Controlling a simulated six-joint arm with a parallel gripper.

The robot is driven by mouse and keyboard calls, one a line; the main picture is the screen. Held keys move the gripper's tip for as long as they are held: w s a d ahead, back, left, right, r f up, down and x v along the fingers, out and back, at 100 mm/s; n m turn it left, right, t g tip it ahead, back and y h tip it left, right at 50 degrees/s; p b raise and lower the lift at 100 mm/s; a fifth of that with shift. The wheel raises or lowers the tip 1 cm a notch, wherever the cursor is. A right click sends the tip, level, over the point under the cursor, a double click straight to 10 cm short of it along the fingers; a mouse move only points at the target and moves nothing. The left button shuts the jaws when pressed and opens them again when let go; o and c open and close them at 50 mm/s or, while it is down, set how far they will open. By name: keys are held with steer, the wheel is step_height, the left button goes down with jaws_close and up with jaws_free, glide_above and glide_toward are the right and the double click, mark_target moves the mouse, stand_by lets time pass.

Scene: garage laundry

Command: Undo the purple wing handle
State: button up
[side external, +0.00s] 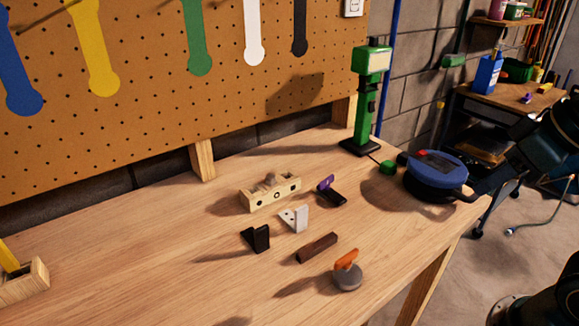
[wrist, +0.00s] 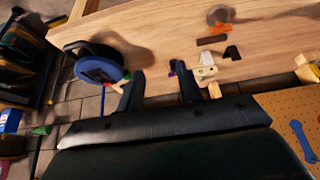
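The purple wing handle (side external: 325,182) stands up from a small black base (side external: 335,198) on the workbench, right of the pale wooden block. In the wrist view only a small purple patch of the handle (wrist: 172,70) shows, beside the tip of my right-hand finger; that finger hides most of it. My gripper (wrist: 159,74) is open, with a wide gap between its two dark fingers and nothing held. In the side view my arm comes in from the right edge, near the blue reel and well apart from the handle.
A blue-topped reel (side external: 437,169) sits at the bench's right end, beside a green lamp-like stand (side external: 367,95). Near the handle are a wooden block (side external: 270,194), white bracket (side external: 295,219), black bracket (side external: 256,238), brown bar (side external: 317,248) and orange-handled knob (side external: 347,270). The left bench is mostly clear.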

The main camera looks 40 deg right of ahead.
steer(key=shift+c, duration=0.7)
steer(key=w+r+m+g, duration=0.15)
steer(key=w+m, duration=0.25)
steer(key=w, duration=0.4)
steer(key=w+r+m+g, duration=0.1)
steer(key=w+r+m, duration=0.2)
steer(key=w, duration=0.5)
steer(key=m+g, duration=0.3)
steer(key=m, duration=0.6)
glide_above(326, 179)
step_height(326, 179, down, 9)
steer(key=shift+d+f, duration=0.1)
step_height(326, 179, down, 14)
steer(key=shift+r, duration=0.1)
steer(key=shift+c, duration=0.2)
